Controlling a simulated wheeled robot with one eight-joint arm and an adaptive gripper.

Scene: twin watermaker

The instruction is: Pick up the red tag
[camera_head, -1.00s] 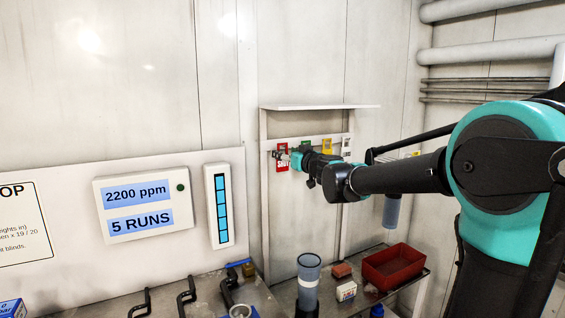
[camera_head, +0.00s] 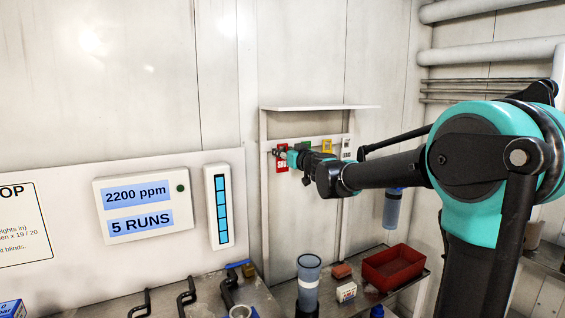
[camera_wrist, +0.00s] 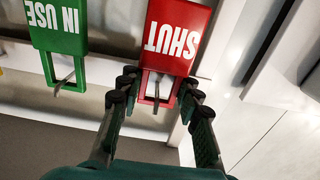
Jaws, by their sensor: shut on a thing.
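The red tag (camera_wrist: 178,35), lettered SHUT, fills the top middle of the wrist view, upside down there. A metal peg shows in the opening of its frame-like end. My gripper (camera_wrist: 158,88) has one finger on each side of that end and is shut on it. In the head view the red tag (camera_head: 283,167) hangs on the pale rail of the back wall rack. My gripper (camera_head: 281,154) covers its middle there.
A green IN USE tag (camera_wrist: 60,25) hangs beside the red one on its own peg. A yellow tag (camera_head: 327,146) and a white tag (camera_head: 347,148) hang farther right. A shelf (camera_head: 320,107) is above. A red bin (camera_head: 395,266) and a blue-grey cylinder (camera_head: 308,275) stand below.

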